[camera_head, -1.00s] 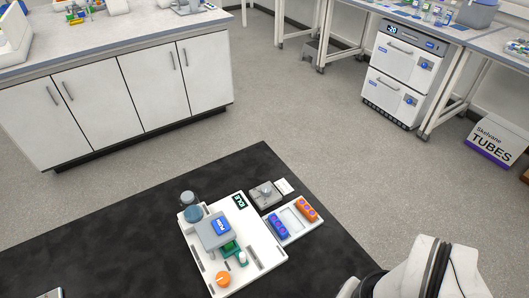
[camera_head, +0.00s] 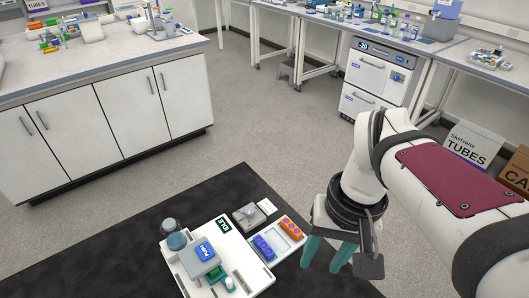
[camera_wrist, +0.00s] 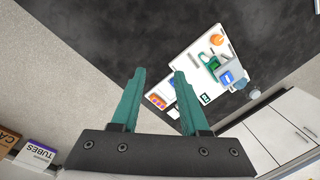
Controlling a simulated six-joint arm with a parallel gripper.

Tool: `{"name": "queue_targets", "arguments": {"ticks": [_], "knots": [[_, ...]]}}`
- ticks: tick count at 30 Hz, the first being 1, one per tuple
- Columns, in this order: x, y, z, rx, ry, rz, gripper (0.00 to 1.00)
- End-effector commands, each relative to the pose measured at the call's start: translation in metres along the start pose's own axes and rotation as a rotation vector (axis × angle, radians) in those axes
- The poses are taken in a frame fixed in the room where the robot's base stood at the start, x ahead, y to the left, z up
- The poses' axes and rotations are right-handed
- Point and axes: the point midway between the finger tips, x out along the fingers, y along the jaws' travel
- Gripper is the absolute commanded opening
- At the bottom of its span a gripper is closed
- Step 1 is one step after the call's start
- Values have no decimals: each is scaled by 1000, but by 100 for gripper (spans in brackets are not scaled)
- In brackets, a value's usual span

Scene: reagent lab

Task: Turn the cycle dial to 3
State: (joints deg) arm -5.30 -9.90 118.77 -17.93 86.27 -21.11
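A white device (camera_head: 210,285) lies on the black mat, with a small display reading IDLE (camera_head: 222,224) and a grey block with a blue label (camera_head: 203,252). An orange round dial (camera_wrist: 217,40) sits on this device in the wrist view. It is outside the current head view, and its setting is too small to read. My gripper (camera_head: 328,262) has two teal fingers, open and empty, to the right of the device in the head view. In the wrist view the fingertips (camera_wrist: 160,72) are apart, and the device shows beyond them to the right.
The black mat (camera_head: 100,255) is clear to the left.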

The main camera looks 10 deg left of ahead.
Motion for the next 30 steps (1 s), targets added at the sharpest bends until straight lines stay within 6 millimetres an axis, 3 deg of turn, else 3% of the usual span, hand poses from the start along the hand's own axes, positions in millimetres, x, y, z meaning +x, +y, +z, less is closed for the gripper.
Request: {"name": "queue_targets", "arguments": {"ticks": [1,3,6,10,12,16,20,30], "knots": [[-8,-16,-47,-168,-9,17,56],[-9,-42,-110,-424,-17,39,68],[12,-85,-185,-773,-30,70,72],[58,-133,-241,-1132,-45,100,72],[79,-150,-255,-1261,-50,111,72],[99,-164,-264,-1379,-54,120,72],[116,-163,-265,-1396,-58,121,72],[213,-151,-269,-1390,-55,121,72]]}}
